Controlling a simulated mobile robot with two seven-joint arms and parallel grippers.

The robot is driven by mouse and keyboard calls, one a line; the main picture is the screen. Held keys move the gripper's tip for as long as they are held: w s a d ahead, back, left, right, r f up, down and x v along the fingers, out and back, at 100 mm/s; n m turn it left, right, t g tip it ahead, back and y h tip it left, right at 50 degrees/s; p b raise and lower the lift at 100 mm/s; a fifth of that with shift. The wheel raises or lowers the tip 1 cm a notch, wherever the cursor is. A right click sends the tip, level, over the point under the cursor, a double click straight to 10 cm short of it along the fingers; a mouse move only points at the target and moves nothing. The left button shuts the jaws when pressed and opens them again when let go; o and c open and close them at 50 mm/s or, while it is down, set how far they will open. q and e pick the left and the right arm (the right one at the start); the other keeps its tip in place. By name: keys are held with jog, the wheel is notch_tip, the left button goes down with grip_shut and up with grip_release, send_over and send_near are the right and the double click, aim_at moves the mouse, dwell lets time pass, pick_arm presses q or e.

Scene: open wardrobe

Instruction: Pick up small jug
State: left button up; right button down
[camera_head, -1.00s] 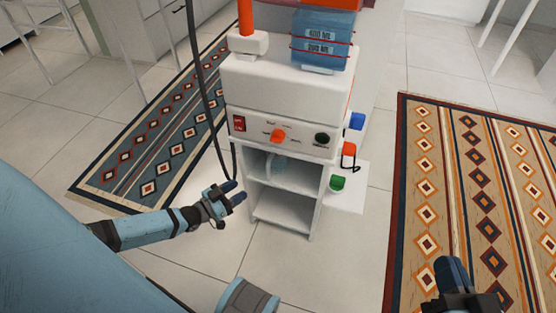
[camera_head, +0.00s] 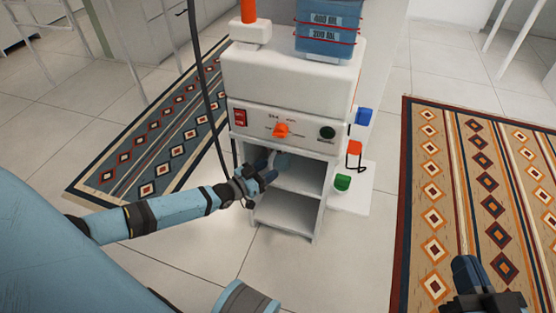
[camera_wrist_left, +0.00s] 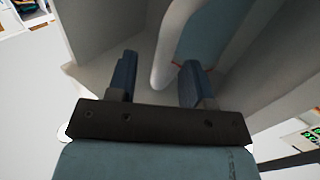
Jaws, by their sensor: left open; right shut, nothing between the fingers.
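The small jug (camera_head: 285,161) is a translucent bluish vessel on the upper shelf of the white cabinet, partly hidden by my left gripper. In the left wrist view its blue body (camera_wrist_left: 212,35) and pale handle (camera_wrist_left: 171,50) show. My left gripper (camera_head: 270,169) is at the shelf opening, close to the jug. In the wrist view the left gripper (camera_wrist_left: 158,78) is open, with the handle appearing between its two fingers. I cannot tell whether they touch. My right gripper (camera_head: 468,270) is shut and empty at the lower right, far from the jug.
The white cabinet (camera_head: 290,223) has an open lower shelf and a control panel with an orange knob (camera_head: 281,131). A larger blue measuring container (camera_head: 326,35) stands on top. A black hose (camera_head: 204,90) hangs at the left. Patterned rugs lie on both sides.

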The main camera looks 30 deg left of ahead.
pick_arm(q)
jog(key=shift+w+d+f, duration=0.15)
jog(key=shift+w+d, duration=0.05)
jog(key=shift+w, duration=0.6)
grip_shut()
jog(key=shift+r, duration=0.2)
pick_arm(e)
jog(key=shift+w+d+r+n, duration=0.1)
jog(key=shift+w+r+n, duration=0.1)
jog(key=shift+w+n, duration=0.1)
pick_arm(q)
jog(key=shift+r, duration=0.1)
